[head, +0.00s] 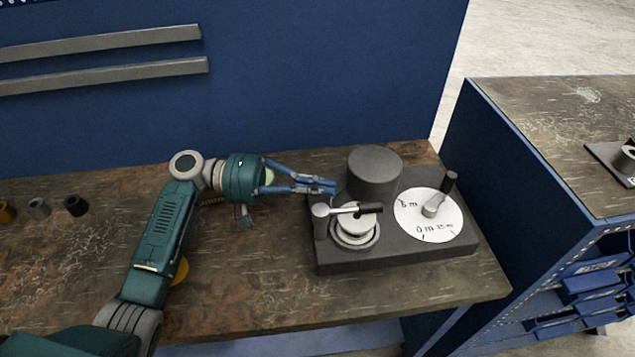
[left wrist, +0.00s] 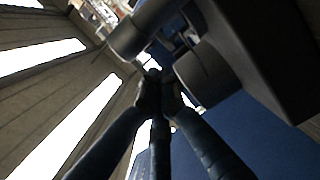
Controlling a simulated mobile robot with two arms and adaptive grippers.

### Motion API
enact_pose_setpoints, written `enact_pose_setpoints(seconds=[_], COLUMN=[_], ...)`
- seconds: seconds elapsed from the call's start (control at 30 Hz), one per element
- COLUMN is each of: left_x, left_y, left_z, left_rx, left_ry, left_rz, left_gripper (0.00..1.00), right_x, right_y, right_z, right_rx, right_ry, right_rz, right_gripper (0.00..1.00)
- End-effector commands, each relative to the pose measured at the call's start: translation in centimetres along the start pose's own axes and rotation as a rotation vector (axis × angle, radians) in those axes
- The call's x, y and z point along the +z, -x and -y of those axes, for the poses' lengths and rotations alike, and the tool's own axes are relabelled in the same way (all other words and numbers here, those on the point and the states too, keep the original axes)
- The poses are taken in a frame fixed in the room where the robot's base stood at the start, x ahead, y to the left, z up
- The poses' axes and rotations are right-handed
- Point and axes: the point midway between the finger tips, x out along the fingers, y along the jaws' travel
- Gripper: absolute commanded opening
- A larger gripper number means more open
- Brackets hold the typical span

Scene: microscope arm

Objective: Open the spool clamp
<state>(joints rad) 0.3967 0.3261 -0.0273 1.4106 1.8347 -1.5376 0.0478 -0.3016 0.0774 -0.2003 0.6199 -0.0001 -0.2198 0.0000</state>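The spool clamp is a light grey lever (head: 342,209) with a black handle end (head: 369,208). It lies across the top of a pale round spool (head: 356,228) and joins a short post (head: 320,222) at the left of a dark grey device base (head: 400,260). My left gripper (head: 328,187) is behind and above the post and lever, apart from the lever in the head view. Its blue fingers come together at the tips, with nothing seen between them. The left wrist view shows the fingertips (left wrist: 160,85) together, near dark parts of the device. My right gripper is out of view.
A dark cylinder (head: 374,172) stands on the base behind the spool. A white dial (head: 430,216) with a crank is at the right. Several small cylinders, one of them dark (head: 76,205), stand at the bench's left. The bench front (head: 260,290) is mostly clear.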

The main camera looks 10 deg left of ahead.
Motion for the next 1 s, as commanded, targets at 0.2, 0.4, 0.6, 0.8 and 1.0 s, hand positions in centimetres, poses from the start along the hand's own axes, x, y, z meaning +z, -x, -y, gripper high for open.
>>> enact_pose_setpoints(seconds=[0.2,0.4,0.6,0.8,1.0], left_x=[0.0,0.0,0.0,0.0,0.5], left_y=[-4.0,-6.0,-6.4,-6.4,-5.9], left_z=[-0.2,-0.1,0.0,0.0,0.0], left_rx=[0.002,0.0,-0.001,-0.001,0.0], left_ry=[0.0,0.0,0.0,0.0,-0.001], left_rz=[0.001,-0.001,-0.001,-0.001,0.01], left_gripper=[0.0,0.0,0.0,0.0,0.0], right_x=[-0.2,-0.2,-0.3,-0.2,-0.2], right_y=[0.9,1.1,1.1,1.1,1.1], right_z=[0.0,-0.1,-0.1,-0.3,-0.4], right_rx=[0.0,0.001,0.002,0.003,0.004], right_ry=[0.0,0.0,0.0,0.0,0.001], right_rz=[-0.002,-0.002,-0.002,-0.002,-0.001], right_gripper=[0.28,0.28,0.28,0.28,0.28])
